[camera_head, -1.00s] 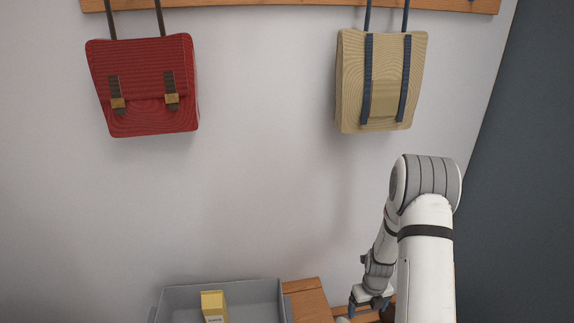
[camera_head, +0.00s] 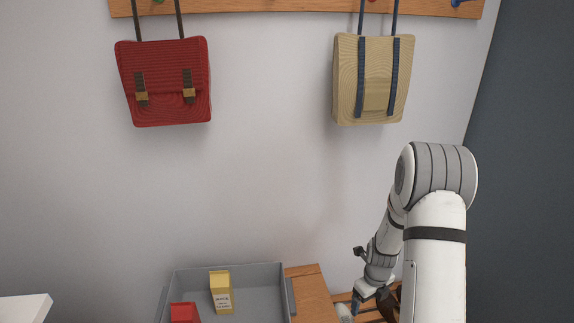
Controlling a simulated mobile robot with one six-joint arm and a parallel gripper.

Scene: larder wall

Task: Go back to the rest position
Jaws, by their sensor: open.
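My arm comes up from the bottom right of the head view and bends down at its elbow. My gripper (camera_head: 366,306) points down near the bottom edge, in front of the wooden bench. It is open, though its fingertips are partly cut off or hard to make out. A small dark brown thing lies close to it, partly hidden by my arm, and I cannot tell what it is.
A grey bin (camera_head: 252,272) at the bottom holds a yellow carton (camera_head: 221,293) and a red item (camera_head: 184,313). A wooden bench (camera_head: 309,290) stands beside it. A red satchel (camera_head: 166,82) and a beige bag (camera_head: 371,80) hang from the peg rail (camera_head: 290,9). A white surface (camera_head: 22,308) is at the lower left.

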